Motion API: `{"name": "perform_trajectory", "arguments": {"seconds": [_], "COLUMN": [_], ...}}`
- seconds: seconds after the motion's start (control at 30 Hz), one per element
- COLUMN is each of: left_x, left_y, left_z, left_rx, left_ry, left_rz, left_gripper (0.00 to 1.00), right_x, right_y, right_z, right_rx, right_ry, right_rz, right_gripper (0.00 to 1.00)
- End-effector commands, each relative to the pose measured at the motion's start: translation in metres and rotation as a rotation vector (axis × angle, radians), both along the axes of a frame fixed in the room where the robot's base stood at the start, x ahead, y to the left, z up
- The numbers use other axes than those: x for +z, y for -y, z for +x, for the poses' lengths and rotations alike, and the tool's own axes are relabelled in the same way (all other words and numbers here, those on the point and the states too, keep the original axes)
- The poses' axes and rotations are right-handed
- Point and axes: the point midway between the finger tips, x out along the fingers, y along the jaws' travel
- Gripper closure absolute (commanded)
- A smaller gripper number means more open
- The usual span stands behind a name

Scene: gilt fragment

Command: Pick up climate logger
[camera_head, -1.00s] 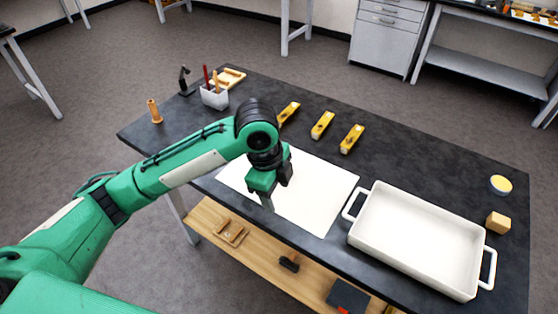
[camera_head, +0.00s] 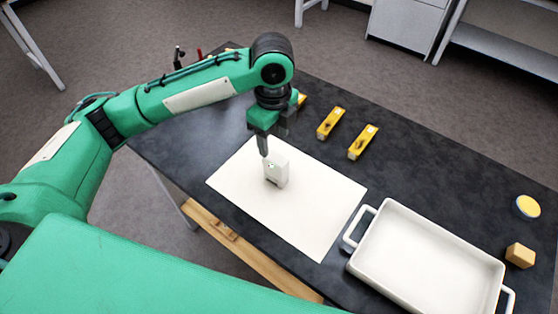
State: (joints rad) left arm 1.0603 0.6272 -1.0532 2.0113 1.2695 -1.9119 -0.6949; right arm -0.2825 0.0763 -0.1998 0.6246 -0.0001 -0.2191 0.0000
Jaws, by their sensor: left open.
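A small white device (camera_head: 277,170), which looks like the climate logger, stands on a white sheet (camera_head: 315,205) on the dark table. My left gripper (camera_head: 264,146) points down just above and behind the logger's left edge in the picture. It is open, and its fingers overlap each other in this view. I cannot tell whether a finger touches the logger. My right gripper is not in view.
A white tray (camera_head: 366,262) with handles stands right of the sheet. Yellow levels (camera_head: 331,123) lie behind it. A wooden block (camera_head: 520,255) and a round yellow-topped tin (camera_head: 526,207) are at the far right. The dark table (camera_head: 430,165) is bare between levels and tin.

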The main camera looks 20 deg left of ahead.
Motion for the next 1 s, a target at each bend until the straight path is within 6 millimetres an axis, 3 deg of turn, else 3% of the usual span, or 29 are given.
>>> {"name": "perform_trajectory", "arguments": {"seconds": [0.13,0.27,0.63,0.8,1.0], "left_x": [-0.031,-0.052,-0.088,-0.111,-0.117], "left_y": [0.000,0.000,0.004,0.005,0.005], "left_z": [-0.001,-0.001,-0.001,-0.001,-0.001], "left_rx": [0.002,0.001,0.001,0.001,0.000], "left_ry": [-0.004,-0.003,-0.004,-0.002,0.002], "left_rz": [0.000,0.000,0.001,0.001,-0.001], "left_gripper": [0.42,0.42,0.42,0.42,0.42], "right_x": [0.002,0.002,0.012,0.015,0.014], "right_y": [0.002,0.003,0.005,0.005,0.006], "right_z": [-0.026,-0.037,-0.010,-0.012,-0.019], "right_rx": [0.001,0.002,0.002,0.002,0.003], "right_ry": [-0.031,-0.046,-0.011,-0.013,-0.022], "right_rz": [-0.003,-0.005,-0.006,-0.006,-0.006], "right_gripper": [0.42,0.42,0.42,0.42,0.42]}}
